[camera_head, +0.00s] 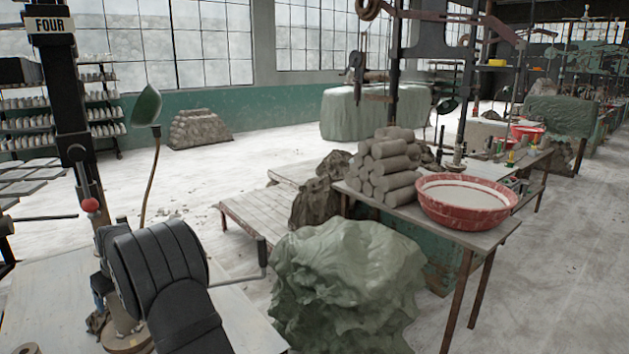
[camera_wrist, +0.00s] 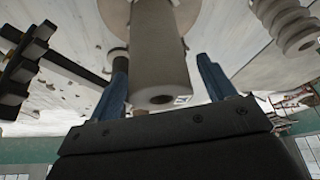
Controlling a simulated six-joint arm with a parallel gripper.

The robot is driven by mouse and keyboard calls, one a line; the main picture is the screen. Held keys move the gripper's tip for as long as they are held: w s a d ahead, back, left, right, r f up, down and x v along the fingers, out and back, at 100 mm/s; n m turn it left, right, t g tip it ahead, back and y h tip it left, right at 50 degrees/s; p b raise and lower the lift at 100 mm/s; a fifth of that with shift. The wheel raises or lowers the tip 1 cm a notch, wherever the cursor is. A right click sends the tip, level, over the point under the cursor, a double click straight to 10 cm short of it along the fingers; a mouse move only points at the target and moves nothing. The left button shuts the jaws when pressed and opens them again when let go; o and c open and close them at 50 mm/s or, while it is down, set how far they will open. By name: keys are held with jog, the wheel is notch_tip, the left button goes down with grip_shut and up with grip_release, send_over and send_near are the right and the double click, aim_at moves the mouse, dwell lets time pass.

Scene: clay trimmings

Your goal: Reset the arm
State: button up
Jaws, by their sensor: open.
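My gripper (camera_wrist: 162,65) shows in the wrist view with its two blue fingers spread apart. A grey cylinder with a hole in its end (camera_wrist: 158,50) appears between the fingers, with gaps on both sides; I cannot tell how far in front or behind it lies. In the head view my black arm covers most of the gripper, and only a bit of blue shows at its left edge, over the pale worktable (camera_head: 245,325).
A green lamp (camera_head: 146,107) rises behind my arm. A covered green heap (camera_head: 345,285) and a table with a red basin (camera_head: 466,212) stand to the right.

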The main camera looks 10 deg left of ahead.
jog(key=shift+a+f, duration=0.25)
jog(key=shift+f, duration=0.45)
